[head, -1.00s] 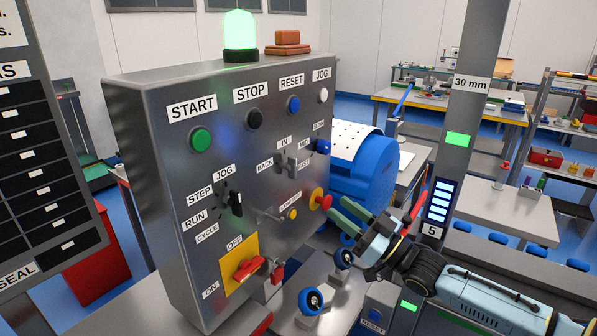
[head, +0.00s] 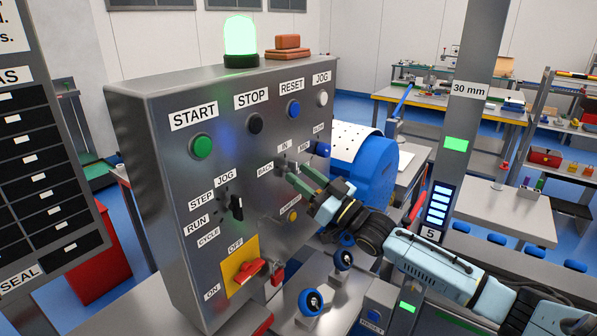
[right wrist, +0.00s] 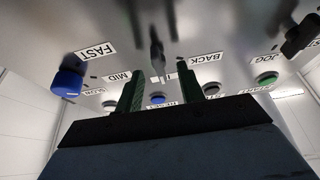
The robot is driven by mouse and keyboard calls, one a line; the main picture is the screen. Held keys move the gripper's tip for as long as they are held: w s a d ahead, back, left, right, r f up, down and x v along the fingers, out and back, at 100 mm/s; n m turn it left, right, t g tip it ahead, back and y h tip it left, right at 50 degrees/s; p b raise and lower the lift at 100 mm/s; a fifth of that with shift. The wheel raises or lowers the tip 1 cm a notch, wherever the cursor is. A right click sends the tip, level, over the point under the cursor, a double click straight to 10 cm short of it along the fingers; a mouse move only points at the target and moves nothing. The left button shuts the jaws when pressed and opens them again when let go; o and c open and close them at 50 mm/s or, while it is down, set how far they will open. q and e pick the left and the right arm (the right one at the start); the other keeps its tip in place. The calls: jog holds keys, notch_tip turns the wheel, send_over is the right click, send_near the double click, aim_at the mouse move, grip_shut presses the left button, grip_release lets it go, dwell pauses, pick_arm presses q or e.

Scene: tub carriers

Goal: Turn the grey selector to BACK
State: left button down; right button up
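The grey selector (head: 281,164) is on the front of the grey control panel, with the BACK label (head: 265,170) to its left and the IN label (head: 283,144) above it. The right wrist view shows its grey handle (right wrist: 157,48) between and just beyond my fingertips, with the BACK label (right wrist: 204,59) to the right. I cannot tell exactly where it points. My right gripper (head: 300,175) is open, its two green fingers reaching toward the selector, one on either side of it in the right wrist view (right wrist: 160,68). No contact is clear. My left gripper is not in view.
A blue knob (head: 322,149) with the FAST (right wrist: 96,50) and MID labels sits right of the selector. A black selector (head: 236,207) and a red switch (head: 248,271) are lower left. START, STOP, RESET and JOG buttons line the top. A yellow button (head: 293,215) is below my gripper.

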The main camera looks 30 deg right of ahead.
jog(key=shift+x, duration=0.8)
grip_shut()
